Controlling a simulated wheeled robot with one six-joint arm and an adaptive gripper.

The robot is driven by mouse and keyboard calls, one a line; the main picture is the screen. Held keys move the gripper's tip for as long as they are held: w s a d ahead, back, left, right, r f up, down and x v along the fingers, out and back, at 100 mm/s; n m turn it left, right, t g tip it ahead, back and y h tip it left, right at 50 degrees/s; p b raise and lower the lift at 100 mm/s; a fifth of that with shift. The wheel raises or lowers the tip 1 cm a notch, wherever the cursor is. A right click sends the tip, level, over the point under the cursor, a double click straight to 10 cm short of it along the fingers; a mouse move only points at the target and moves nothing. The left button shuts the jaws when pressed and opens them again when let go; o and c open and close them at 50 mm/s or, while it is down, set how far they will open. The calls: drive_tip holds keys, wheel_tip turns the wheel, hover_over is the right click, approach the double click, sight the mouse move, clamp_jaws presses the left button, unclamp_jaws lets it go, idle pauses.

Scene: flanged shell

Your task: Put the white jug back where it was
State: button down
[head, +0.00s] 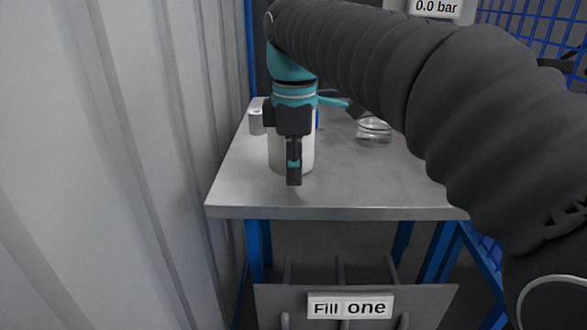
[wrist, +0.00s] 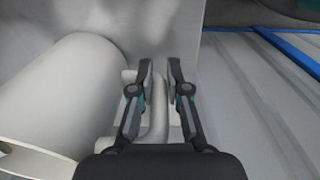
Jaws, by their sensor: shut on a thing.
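The white jug (head: 306,157) stands at the left part of the grey metal table (head: 350,186) in the head view, partly hidden behind my gripper (head: 293,172). In the wrist view the jug's white body (wrist: 60,95) fills the left side, with its rim toward the lower left. Its handle (wrist: 157,125) runs between the fingers of my gripper (wrist: 160,75). My gripper is shut on the jug's handle. Whether the jug's base touches the table top cannot be told, since my gripper covers part of it.
A small white-grey cup-like item (head: 256,121) stands behind the jug on the left. A clear glass vessel (head: 374,131) stands further right. A corrugated wall (head: 150,150) runs close along the left. A rack labelled "Fill one" (head: 350,306) is below the table. The table's front middle is bare.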

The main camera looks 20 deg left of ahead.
drive_tip(key=c, duration=1.2)
unclamp_jaws()
drive_tip(key=shift+f, duration=0.1)
drive_tip(key=shift+o, duration=0.2)
wheel_tip(320, 180, up, 10)
drive_tip(key=p, duration=0.2)
drive_tip(key=shift+p, duration=0.35)
drive_tip(key=shift+s+r, duration=0.1)
drive_tip(key=shift+r, duration=1.05)
drive_tip(key=shift+d, duration=0.1)
